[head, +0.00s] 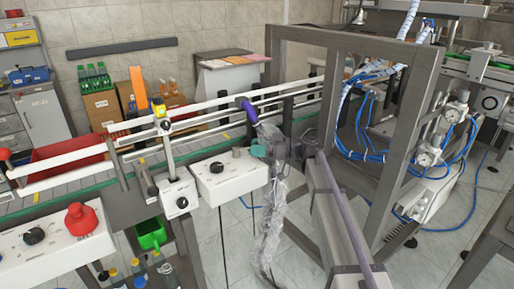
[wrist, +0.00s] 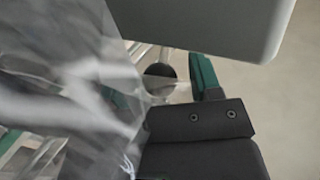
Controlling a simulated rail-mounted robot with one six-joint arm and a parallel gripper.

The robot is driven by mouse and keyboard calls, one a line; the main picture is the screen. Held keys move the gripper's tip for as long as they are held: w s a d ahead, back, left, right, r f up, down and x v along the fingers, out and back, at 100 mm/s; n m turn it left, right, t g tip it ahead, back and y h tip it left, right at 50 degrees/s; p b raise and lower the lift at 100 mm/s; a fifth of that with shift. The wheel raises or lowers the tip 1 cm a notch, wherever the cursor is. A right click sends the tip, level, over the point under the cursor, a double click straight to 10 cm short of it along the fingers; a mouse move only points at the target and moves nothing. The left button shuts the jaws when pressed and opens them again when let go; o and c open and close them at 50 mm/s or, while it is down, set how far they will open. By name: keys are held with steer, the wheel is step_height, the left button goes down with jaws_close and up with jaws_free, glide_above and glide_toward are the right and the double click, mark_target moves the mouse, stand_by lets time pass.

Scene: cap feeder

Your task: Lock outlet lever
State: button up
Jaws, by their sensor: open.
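A purple handle (head: 249,109) sits on the white guide rails of the conveyor, near the middle of the head view; it may be the outlet lever, but I cannot confirm this. My gripper (head: 260,151) is below and slightly right of the handle, apart from it, at the end of my plastic-sleeved arm. In the wrist view my gripper (wrist: 182,82) is open, with teal pads. A dark round knob (wrist: 160,74) shows beyond the jaws; whether it is part of the lever is unclear. Clear plastic sleeve hides much of the left of that view.
A white control box (head: 226,178) stands just left of my gripper. A sensor post (head: 164,140) rises farther left. A large grey frame (head: 398,130) with blue hoses stands to the right. A red bin (head: 65,158) lies behind the rails.

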steer(key=shift+a, duration=0.15)
jaws_close()
stand_by(0.4)
